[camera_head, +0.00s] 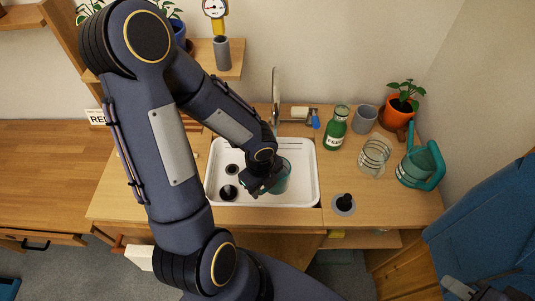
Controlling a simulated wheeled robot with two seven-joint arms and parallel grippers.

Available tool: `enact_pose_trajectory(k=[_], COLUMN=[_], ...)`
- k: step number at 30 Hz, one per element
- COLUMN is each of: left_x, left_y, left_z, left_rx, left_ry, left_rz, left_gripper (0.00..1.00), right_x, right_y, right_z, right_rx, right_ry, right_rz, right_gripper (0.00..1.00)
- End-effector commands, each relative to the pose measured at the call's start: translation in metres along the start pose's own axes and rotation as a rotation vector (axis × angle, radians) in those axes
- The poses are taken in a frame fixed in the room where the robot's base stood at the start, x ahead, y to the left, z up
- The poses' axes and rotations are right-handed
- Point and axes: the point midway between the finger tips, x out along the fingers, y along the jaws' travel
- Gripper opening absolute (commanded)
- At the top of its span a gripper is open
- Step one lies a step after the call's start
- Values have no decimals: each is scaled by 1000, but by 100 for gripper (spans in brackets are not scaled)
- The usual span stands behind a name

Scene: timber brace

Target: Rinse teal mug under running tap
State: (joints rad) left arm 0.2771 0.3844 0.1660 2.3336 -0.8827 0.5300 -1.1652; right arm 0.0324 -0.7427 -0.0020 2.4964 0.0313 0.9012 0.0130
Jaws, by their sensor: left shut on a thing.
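The teal mug (283,177) is in the white sink basin (305,190), right of its middle. My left gripper (266,186) reaches down over the basin and is shut on the mug, covering its left side. The tap (275,95) stands behind the sink, with a blue-tipped lever (315,121) to its right. I cannot make out running water. My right gripper (485,290) shows only partly at the bottom right corner, away from the sink; its fingers are unclear.
Right of the sink stand a green bottle (335,130), a grey cup (363,119), a wire-ringed glass (374,157), a teal watering can (421,165) and an orange plant pot (399,109). A black-knobbed disc (343,204) lies near the counter's front edge. A shelf (233,60) hangs behind my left arm.

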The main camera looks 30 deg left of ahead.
Motion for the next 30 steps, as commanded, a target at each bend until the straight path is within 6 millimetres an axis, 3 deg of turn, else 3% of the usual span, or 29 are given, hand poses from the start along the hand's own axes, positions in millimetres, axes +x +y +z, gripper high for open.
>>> enact_pose_trajectory(k=[15,30], left_x=[-32,-33], left_y=[22,23], left_z=[-30,-32], left_rx=[0,-1], left_ry=[0,0], left_rz=[-2,-1], left_gripper=[0,0], right_x=[-13,-13], right_y=[-6,-6], right_z=[-7,-7], right_rx=[0,0], right_ry=[0,0], right_rz=[0,0], right_gripper=[32,32])
